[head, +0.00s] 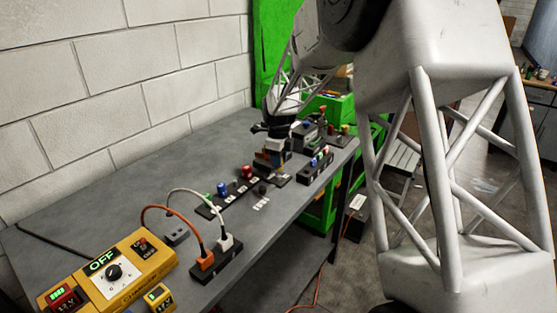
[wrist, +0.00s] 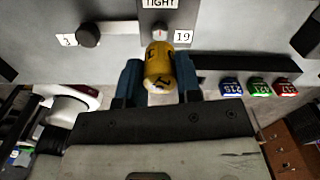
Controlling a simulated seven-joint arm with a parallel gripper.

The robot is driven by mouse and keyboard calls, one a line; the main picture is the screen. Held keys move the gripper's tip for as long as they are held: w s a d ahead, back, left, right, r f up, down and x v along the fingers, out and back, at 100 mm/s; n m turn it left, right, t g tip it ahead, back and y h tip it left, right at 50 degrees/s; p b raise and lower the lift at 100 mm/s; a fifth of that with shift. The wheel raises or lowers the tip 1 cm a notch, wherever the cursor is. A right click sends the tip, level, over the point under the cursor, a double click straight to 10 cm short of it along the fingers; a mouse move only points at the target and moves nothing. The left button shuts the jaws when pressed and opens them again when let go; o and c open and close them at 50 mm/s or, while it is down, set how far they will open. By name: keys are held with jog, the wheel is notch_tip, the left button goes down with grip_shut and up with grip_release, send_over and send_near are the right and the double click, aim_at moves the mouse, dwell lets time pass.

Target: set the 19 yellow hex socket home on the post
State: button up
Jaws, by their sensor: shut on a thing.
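My gripper (wrist: 158,82) is shut on the yellow hex socket (wrist: 158,62), with one blue finger on each side of it. The socket shows dark marks, and its near end faces the wrist camera. Just beyond it are a plate marked 19 (wrist: 183,37), a small white round part with a red mark (wrist: 160,34) and a sign reading TIGHT (wrist: 159,3). I cannot make out the post, or whether the socket touches it. In the head view my gripper (head: 271,160) is low over the far part of the bench, and the socket is not clear there.
A dark knob (wrist: 88,35) stands beside a tag reading 3 (wrist: 67,40). Blue (wrist: 231,87), green (wrist: 259,87) and red (wrist: 285,87) sockets sit in a dark rack at right. A yellow control box reading OFF (head: 108,272) and cabled plugs (head: 205,261) occupy the near bench.

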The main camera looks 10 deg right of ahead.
jog(key=shift+a, duration=0.1)
notch_tip(320, 180, up, 4)
send_over(235, 181)
jog(key=shift+w+r+n, duration=0.15)
jog(key=shift+r+n, duration=0.05)
jog(key=shift+n, duration=0.2)
jog(key=shift+f, duration=0.2)
jog(key=shift+f, duration=2.7)
jog(key=shift+f, duration=1.75)
dwell(1.1)
jog(key=o, duration=1.3)
